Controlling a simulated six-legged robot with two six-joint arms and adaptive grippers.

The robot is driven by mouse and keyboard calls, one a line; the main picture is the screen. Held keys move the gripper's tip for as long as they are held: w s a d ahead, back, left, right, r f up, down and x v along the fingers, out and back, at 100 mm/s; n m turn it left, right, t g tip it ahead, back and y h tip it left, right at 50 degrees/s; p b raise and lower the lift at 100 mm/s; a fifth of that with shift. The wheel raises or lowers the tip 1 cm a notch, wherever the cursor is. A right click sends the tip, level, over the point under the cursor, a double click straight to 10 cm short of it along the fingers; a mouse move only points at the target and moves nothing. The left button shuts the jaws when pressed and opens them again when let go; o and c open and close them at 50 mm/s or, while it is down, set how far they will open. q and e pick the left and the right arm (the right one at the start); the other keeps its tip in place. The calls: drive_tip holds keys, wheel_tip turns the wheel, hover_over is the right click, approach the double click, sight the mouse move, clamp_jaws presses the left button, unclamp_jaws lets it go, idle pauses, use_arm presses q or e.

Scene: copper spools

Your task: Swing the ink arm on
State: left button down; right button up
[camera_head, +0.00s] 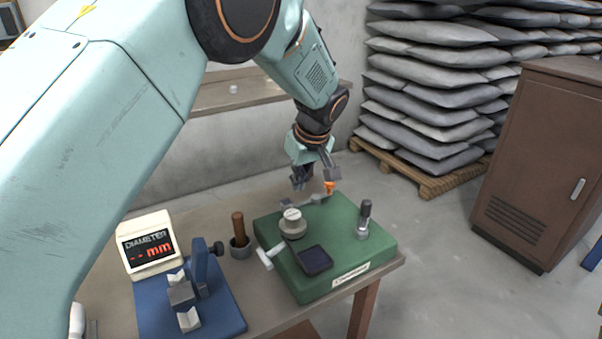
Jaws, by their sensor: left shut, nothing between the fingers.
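A green marking base (345,275) stands on the bench. A small grey arm (314,199) with an orange tip (329,188) lies at its far edge; this looks like the ink arm. A pale round knob on a grey hub (292,224) and a dark square pad (315,260) sit on the base's top. My left gripper (315,179) is just above and behind the orange tip, pointing down, shut and empty. Whether it touches the tip I cannot tell. My right gripper is not in view.
A diameter readout (149,246) and a blue gauge stand (215,312) are at the left of the bench. A wooden-handled tool (238,228) stands in a cup between. A black-handled stamp (365,215) stands at the base's right. Stacked grey sacks and a brown cabinet (545,150) are beyond.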

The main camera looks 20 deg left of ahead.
use_arm(q)
drive_tip(key=x, duration=0.4)
drive_tip(key=shift+w+f, duration=0.1)
drive_tip(key=shift+f, duration=0.05)
drive_tip(key=shift+a+f, duration=0.2)
drive_tip(key=shift+f, duration=0.2)
drive_tip(key=shift+w+f, duration=0.1)
drive_tip(key=shift+w, duration=0.05)
